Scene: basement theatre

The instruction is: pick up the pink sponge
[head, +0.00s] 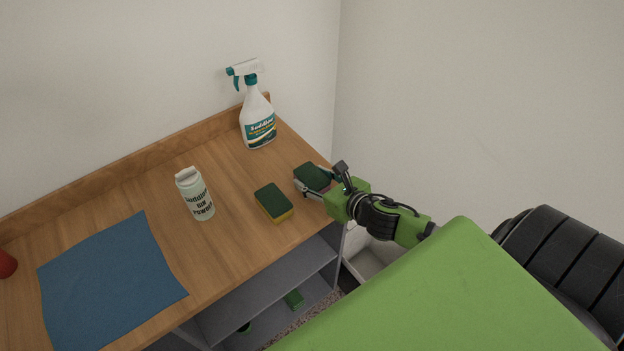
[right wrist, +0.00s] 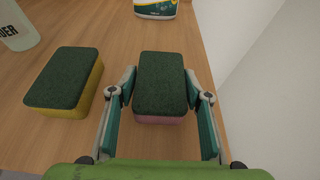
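The pink sponge (right wrist: 160,118) has a dark green scouring top, and only a strip of its pink base shows in the right wrist view. It lies near the right end of the wooden counter, where its green top (head: 312,177) shows in the head view. My right gripper (right wrist: 160,88) is open, with one finger on each side of the sponge. Narrow gaps show between the fingers and the sponge's sides; contact at the tips is hard to tell. In the head view my right gripper (head: 322,182) partly hides the sponge. My left gripper is not in view.
A yellow sponge (head: 273,202) with a green top lies just left, also in the right wrist view (right wrist: 65,82). A spray bottle (head: 258,120) stands behind, a powder bottle (head: 196,195) further left. A blue cloth (head: 110,285) covers the counter's left part. A wall rises at the right.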

